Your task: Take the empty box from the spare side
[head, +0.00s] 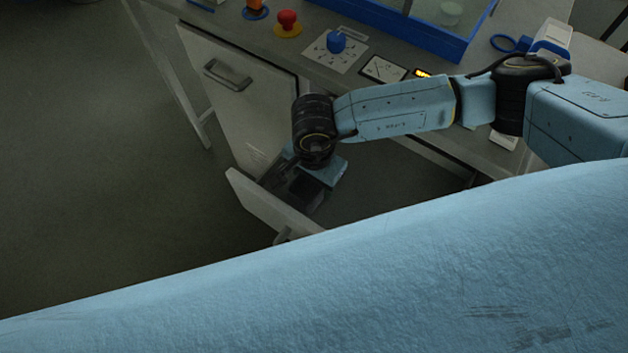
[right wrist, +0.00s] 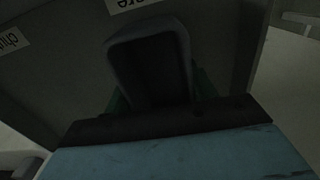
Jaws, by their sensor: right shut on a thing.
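In the right wrist view a dark open-topped box (right wrist: 116,58) sits right at my right gripper, over the drawer's floor. Its inside looks dark and empty. My right gripper (head: 298,190) is down inside the pulled-out drawer (head: 262,207) in the head view, shut on the box; the fingertips and grip are too dark to see clearly. A white label (right wrist: 125,4), cut off and upside down, lies beyond the box. A second label (right wrist: 12,40) lies at the left. My left gripper is out of view.
The bench above carries a red button (head: 288,20), a blue knob (head: 336,41) and a blue-rimmed tank (head: 440,45). The floor at left is clear.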

